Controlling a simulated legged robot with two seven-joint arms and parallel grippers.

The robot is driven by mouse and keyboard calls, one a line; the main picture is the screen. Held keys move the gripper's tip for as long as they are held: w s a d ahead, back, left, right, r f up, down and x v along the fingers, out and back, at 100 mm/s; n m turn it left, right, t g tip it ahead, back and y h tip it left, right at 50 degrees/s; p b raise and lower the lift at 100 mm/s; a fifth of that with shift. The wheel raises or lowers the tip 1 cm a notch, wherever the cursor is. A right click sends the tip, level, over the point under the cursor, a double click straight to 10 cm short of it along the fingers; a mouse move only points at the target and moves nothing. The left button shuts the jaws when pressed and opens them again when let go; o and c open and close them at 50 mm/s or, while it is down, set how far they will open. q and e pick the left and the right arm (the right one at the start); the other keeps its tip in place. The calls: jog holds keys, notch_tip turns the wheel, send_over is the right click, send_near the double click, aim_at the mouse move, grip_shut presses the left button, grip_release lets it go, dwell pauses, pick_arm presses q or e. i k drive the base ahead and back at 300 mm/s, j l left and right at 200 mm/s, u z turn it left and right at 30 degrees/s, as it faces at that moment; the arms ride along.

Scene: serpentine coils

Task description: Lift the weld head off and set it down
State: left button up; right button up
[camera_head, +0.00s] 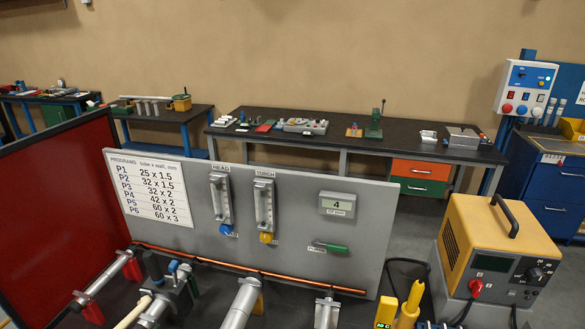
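A dark grey and silver clamp-like head with a blue knob (177,286) sits at the lower left of the bench, around or against a tube; I take it to be the weld head. Its lower part is cut off by the picture's bottom edge, so I cannot tell how it is fastened. A cream rod (133,313) shows beside it on the left. Neither of my grippers shows in the head view.
A grey panel (300,220) with two flowmeters stands behind the bench top. A copper pipe (260,272) runs along its foot. A silver tube (241,303) lies right of the head. A yellow power unit (472,235) stands at right, a red screen (60,205) at left.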

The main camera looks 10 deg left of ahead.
aim_at(181, 300)
jog(key=u, duration=1.3)
